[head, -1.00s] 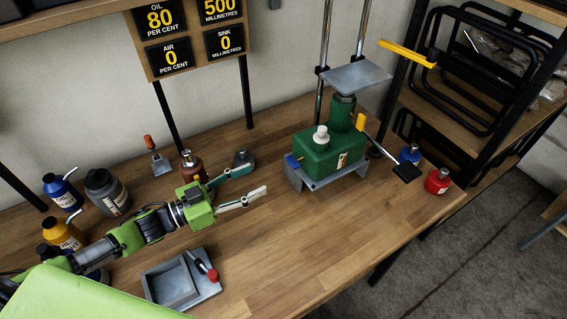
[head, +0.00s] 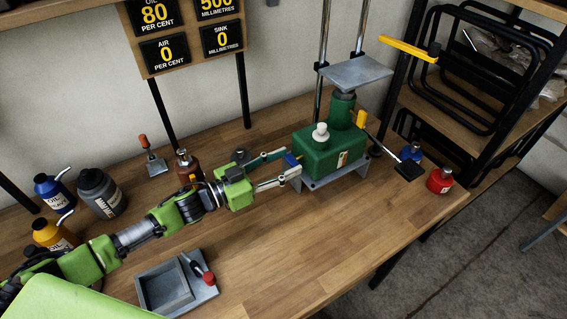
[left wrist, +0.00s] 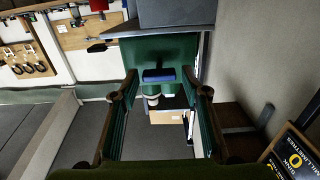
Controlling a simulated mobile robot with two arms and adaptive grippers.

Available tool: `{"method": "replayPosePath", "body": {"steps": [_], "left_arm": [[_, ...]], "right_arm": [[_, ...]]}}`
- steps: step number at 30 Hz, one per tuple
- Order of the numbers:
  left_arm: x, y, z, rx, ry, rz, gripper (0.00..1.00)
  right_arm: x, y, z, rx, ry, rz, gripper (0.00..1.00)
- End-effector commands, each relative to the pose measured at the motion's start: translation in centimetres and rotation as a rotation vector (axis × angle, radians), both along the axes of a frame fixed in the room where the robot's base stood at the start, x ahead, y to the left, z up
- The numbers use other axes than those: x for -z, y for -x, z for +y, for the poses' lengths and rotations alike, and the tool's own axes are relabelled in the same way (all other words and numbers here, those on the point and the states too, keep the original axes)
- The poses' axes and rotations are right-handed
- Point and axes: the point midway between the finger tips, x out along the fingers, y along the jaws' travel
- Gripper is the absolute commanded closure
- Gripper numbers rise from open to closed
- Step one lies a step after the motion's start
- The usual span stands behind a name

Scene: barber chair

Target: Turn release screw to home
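The green hydraulic unit (head: 318,158) stands on a grey bracket on the bench. A small blue handle (head: 291,160), which looks like the release screw, is on its left side. In the left wrist view the blue handle (left wrist: 158,75) lies level as a short bar against the green body. My left gripper (head: 291,162) is open, its fingertips on either side of the blue handle. In the left wrist view both fingers (left wrist: 161,92) are apart with clear gaps to the bar's ends. My right gripper is not in view.
The sign (head: 190,35) reads oil 80, air 0, sink 0. Oil bottles (head: 53,232) and a grey tray (head: 165,290) are on the left. A black-ended lever (head: 410,171) and a red bottle (head: 440,180) are at the right. The front bench is clear.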

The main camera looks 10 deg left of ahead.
Motion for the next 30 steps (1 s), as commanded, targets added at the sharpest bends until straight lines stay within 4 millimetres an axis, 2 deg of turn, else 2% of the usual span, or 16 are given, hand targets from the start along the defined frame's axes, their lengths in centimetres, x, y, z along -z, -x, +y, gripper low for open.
{"method": "replayPosePath", "body": {"steps": [1,3,17,30], "left_arm": [[0.0,0.0,0.0,0.000,0.000,0.000,0.75],[0.0,0.0,0.0,0.000,0.000,0.000,0.90],[0.1,0.0,0.0,0.000,-0.050,-0.051,0.90],[0.2,0.1,-0.1,0.000,-0.306,-0.305,0.90]], "right_arm": [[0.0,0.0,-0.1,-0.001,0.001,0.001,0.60],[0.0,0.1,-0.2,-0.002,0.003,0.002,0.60],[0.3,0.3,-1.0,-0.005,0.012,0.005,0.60],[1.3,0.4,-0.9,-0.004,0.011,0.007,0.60]]}}
